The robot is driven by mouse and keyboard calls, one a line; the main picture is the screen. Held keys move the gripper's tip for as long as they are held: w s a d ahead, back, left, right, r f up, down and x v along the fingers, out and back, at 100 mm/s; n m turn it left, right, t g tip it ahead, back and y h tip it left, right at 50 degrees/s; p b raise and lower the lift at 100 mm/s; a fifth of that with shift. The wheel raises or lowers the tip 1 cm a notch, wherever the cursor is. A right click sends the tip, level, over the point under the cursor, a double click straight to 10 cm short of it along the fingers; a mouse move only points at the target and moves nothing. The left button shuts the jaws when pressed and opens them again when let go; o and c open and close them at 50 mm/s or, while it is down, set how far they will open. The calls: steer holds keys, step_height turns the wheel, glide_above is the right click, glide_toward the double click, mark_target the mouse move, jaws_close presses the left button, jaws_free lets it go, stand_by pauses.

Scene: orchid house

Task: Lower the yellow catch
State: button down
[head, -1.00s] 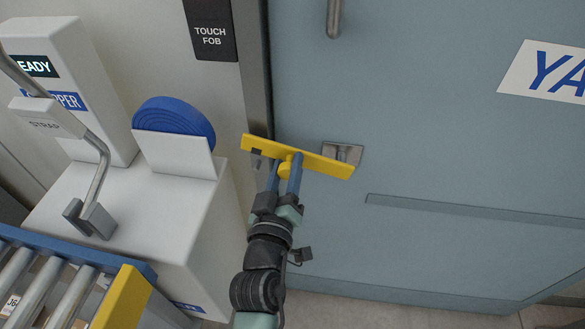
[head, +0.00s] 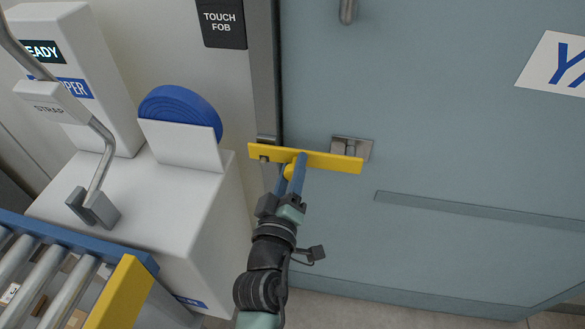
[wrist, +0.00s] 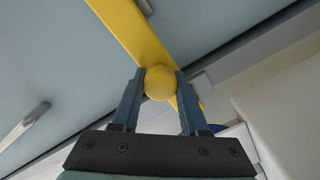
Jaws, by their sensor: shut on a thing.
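The yellow catch is a flat bar (head: 330,160) with a round yellow knob (wrist: 160,83). In the head view it lies across the edge of the blue-grey door, nearly level, its right end slightly lower. Its right end is in front of a metal plate (head: 363,148) on the door. Its left end reaches over the grey door frame, at a small metal bracket (head: 267,139). I cannot tell whether it is seated there. My gripper (head: 292,174) is shut on the knob, with one finger on each side in the wrist view (wrist: 160,78). The fingers partly hide the knob in the head view.
The door (head: 450,150) fills the right side and has a handle (head: 347,10) above the catch. At left stand a white cabinet (head: 190,225) with a blue round pad (head: 180,108), and a roller conveyor (head: 50,290). A touch-fob sign (head: 222,20) is on the wall.

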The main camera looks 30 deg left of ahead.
steer(key=shift+c, duration=2.2)
jaws_free()
steer(key=shift+f, duration=0.1)
steer(key=b+v, duration=0.1)
steer(key=v, duration=1.2)
